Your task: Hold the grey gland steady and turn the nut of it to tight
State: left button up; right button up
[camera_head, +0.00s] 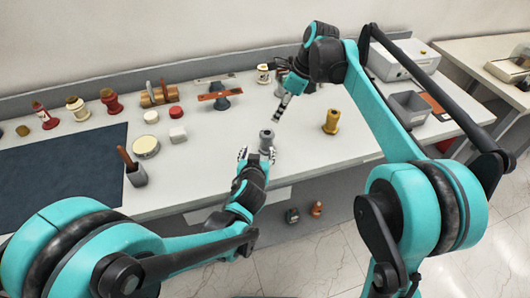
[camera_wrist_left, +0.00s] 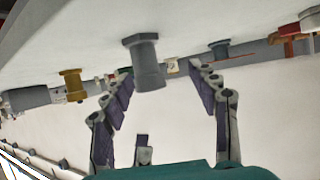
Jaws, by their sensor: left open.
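The grey gland (camera_head: 266,138) stands upright on the white table, near its front edge. In the left wrist view, where the picture is turned over, the grey gland (camera_wrist_left: 147,65) shows its wide collar and narrower body. My left gripper (camera_head: 257,154) is open, its two fingers pointing at the gland from the front. In the wrist view the gland lies ahead, between the line of the two fingertips, with no clear contact. My right gripper (camera_head: 281,110) hangs above the table just behind and right of the gland, apart from it. Its jaw opening is too small to tell.
A yellow gland (camera_head: 331,122) stands to the right. A grey bin (camera_head: 408,107) and a white box (camera_head: 397,60) are farther right. Several bushings line the back.

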aim_at(267, 145)
pick_arm(q)
jog(key=shift+w+d+f+h, duration=0.15)
jog(key=shift+d, duration=0.4)
jog(key=shift+w+d+f+h, duration=0.1)
jog(key=shift+d+f+h, duration=0.05)
jog(key=shift+d, duration=0.35)
jog(key=shift+w+d+f, duration=0.15)
jog(key=shift+w, duration=0.05)
jog(key=x, duration=0.7)
jog(key=shift+w, duration=0.25)
